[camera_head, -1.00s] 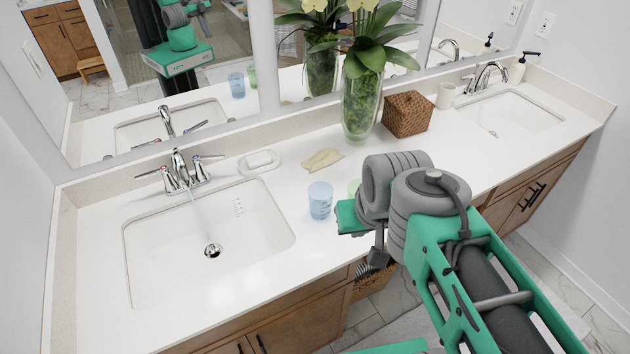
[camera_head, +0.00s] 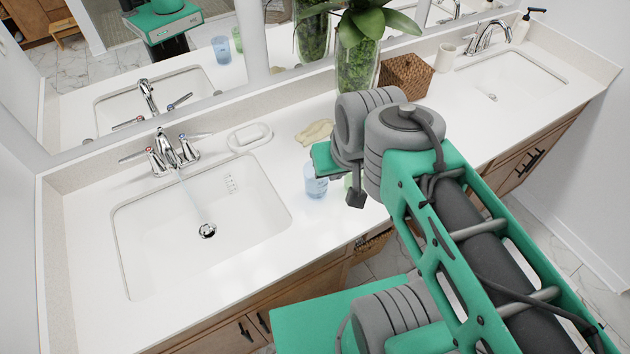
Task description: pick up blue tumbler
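The blue tumbler (camera_head: 315,187) is translucent and stands upright on the white counter, just right of the near sink. The green plate on my wrist overlaps its top edge in the picture. My gripper (camera_head: 352,192) is at the end of my arm, just right of the tumbler in the picture, and looks apart from it. The fingers are mostly hidden behind my wrist, so I cannot see their opening. A green tumbler (camera_head: 348,182) shows only as a sliver behind my gripper.
Left of the tumbler is the near sink (camera_head: 150,250) with its faucet (camera_head: 168,150) running. A soap dish (camera_head: 250,137), a tan cloth (camera_head: 314,132), a glass vase (camera_head: 356,70) and a wicker box (camera_head: 406,76) stand behind. The mirror (camera_head: 190,75) runs along the back.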

